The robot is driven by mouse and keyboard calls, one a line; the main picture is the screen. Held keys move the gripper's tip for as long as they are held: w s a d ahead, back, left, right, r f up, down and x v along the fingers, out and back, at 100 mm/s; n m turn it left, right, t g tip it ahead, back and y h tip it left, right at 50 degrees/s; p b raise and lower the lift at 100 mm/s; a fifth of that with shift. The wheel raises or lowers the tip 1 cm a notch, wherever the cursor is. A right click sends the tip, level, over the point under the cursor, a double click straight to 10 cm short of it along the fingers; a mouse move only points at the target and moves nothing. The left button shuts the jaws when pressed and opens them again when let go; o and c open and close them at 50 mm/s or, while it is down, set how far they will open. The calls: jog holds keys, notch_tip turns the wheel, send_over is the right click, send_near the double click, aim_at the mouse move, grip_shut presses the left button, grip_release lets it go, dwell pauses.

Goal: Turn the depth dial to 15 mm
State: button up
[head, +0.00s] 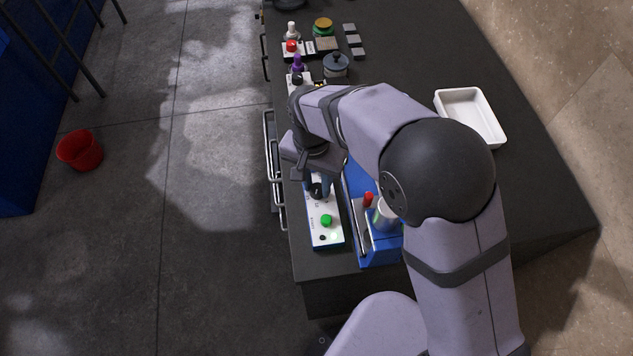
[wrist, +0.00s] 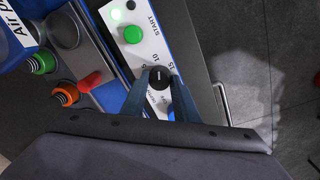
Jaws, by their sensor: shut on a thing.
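The depth dial is a black round knob (wrist: 159,78) on a white control panel (wrist: 122,14). In the wrist view my gripper (wrist: 159,88) has one finger on each side of it and is shut on it. The printed numbers 10 and 15 show beside the knob; my fingers cover part of the other markings. A small white mark shows on the knob, but it is too small to read its setting surely. A green START button (wrist: 133,34) sits farther along the panel.
The blue press (head: 378,252) stands beside the panel, with a red handle (head: 368,199). Red (wrist: 89,81), orange (wrist: 65,93) and green (wrist: 41,62) fittings lie close in the wrist view. A white tray (head: 497,138) sits at right; several small items stand at the far end.

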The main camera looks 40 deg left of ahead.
aim_at(318, 185)
jog(key=m, duration=0.5)
jog(key=shift+w+r+m, duration=0.1)
jog(key=shift+w+m, duration=0.05)
jog(key=shift+m, duration=0.15)
jog(key=shift+d+m+g, duration=0.1)
jog(key=shift+m+g, duration=0.2)
jog(key=shift+m, duration=1.9)
jog(key=o, duration=1.1)
jog(key=shift+c, duration=0.2)
jog(key=shift+w+r+b, duration=0.1)
jog(key=shift+r+b, duration=0.95)
jog(key=shift+r, duration=2.6)
